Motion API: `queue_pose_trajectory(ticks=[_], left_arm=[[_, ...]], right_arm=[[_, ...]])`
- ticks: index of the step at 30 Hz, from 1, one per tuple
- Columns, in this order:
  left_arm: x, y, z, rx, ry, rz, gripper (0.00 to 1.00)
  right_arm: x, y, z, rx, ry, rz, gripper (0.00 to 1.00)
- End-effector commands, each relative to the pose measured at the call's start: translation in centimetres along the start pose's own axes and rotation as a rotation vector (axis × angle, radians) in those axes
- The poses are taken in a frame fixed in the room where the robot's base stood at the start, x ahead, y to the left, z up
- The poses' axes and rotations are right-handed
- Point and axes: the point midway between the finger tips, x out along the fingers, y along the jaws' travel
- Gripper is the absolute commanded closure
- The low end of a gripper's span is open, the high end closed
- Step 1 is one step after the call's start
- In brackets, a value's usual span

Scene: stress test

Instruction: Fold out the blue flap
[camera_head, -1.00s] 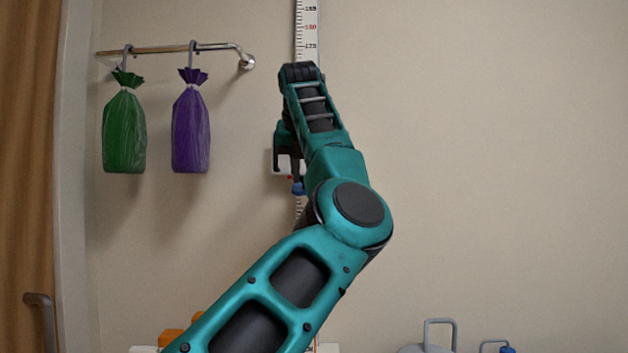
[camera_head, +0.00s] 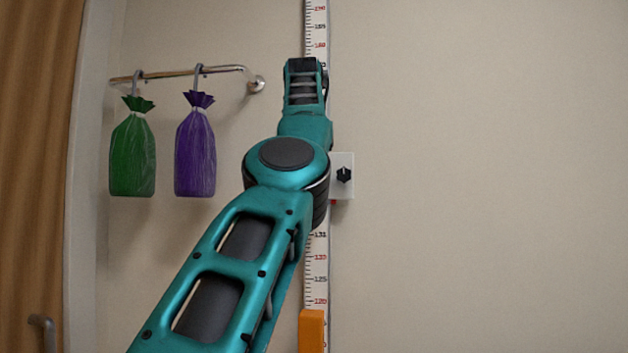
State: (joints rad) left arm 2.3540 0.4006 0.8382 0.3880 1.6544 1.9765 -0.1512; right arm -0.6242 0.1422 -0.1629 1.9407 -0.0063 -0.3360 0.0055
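No blue flap shows in the head view; my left arm (camera_head: 240,240) covers part of the wall scale and whatever is behind it. The arm rises from the bottom left, and its far end stands in front of the scale. My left gripper is hidden behind the arm, so its hold cannot be seen. My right gripper is out of the picture. A white ruled scale (camera_head: 316,265) runs up the wall. An orange piece (camera_head: 311,331) sits low on it.
A white box with a black knob (camera_head: 343,176) is on the wall just right of my arm. A green bag (camera_head: 132,155) and a purple bag (camera_head: 195,152) hang from a metal rail (camera_head: 225,69). The right wall is bare.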

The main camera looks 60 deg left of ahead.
Motion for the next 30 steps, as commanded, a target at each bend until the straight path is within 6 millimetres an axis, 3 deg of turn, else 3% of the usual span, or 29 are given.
queue_pose_trajectory(ticks=[10,11,18,26,30], left_arm=[[-0.2,0.0,0.1,0.001,-0.005,-0.001,1.0],[-0.2,0.0,0.1,0.001,-0.005,-0.001,0.77],[-0.1,0.0,0.0,0.001,-0.002,-0.001,0.54],[-0.2,0.1,0.0,0.0,0.0,-0.001,0.52],[-1.3,0.3,-0.4,-0.001,-0.002,-0.002,0.52]], right_arm=[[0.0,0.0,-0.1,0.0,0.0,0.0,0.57],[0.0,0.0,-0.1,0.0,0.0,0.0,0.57],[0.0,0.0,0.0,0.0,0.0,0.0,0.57],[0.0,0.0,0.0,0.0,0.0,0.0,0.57],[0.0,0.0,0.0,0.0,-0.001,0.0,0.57]])
